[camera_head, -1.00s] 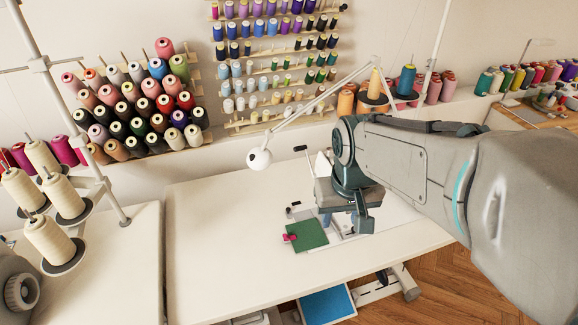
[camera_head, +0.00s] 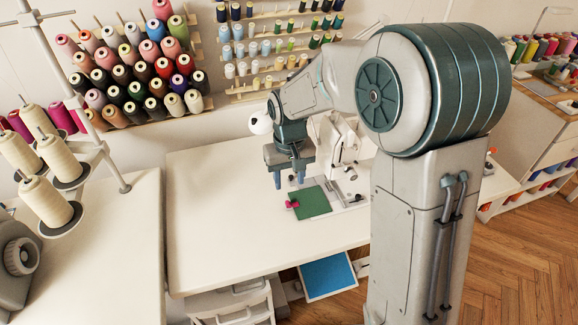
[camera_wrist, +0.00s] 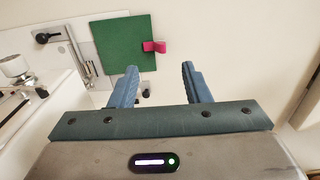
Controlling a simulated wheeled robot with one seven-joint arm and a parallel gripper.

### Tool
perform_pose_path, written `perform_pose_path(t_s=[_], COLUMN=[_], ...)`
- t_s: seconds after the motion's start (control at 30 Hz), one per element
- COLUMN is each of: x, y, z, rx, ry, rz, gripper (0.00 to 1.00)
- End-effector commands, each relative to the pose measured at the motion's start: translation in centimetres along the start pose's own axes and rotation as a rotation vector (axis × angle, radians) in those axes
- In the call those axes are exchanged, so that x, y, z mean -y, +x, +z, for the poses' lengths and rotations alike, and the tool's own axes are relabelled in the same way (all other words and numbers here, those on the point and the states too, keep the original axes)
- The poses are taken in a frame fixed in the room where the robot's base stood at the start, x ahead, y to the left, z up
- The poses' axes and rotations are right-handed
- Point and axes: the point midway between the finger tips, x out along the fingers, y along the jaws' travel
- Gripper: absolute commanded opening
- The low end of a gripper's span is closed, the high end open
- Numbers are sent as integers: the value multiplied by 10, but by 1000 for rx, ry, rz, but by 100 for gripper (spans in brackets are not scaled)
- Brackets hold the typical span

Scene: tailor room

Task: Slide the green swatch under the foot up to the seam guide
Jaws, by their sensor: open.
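The green swatch (camera_head: 314,203) lies flat by the sewing machine (camera_head: 338,140), with a pink clip (camera_head: 291,204) on its left edge. In the wrist view the swatch (camera_wrist: 120,42) lies partly on the pale machine plate, and the clip (camera_wrist: 154,46) sticks out from its edge. My gripper (camera_head: 289,184) is open and empty, above the table beside the clip. In the wrist view its fingers (camera_wrist: 160,70) are apart, short of the clip. A slim metal part (camera_wrist: 82,52) stands beside the swatch's far edge. I cannot clearly make out the foot or seam guide.
A black knob (camera_wrist: 46,37) sits on the plate past the swatch. The white table (camera_head: 215,215) is clear to the left. A lamp head (camera_head: 260,122) hangs close behind my gripper. Thread racks (camera_head: 135,75) line the wall.

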Motion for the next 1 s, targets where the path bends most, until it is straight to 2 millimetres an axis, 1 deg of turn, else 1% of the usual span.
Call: perform_pose_path(t_s=[0.03,0.2,0.4,0.6,0.9,0.97,1.0], x=[0,0,0,0,0,0,0], y=[12,46,75,89,90,90,90], z=[1,1,1,0,0,0,0], rx=[4,3,2,-1,-2,-2,-2], ry=[-1,0,1,0,1,1,1], rz=[0,0,-1,-1,-1,-1,-1], gripper=[43,43,43,43,43,26,15])
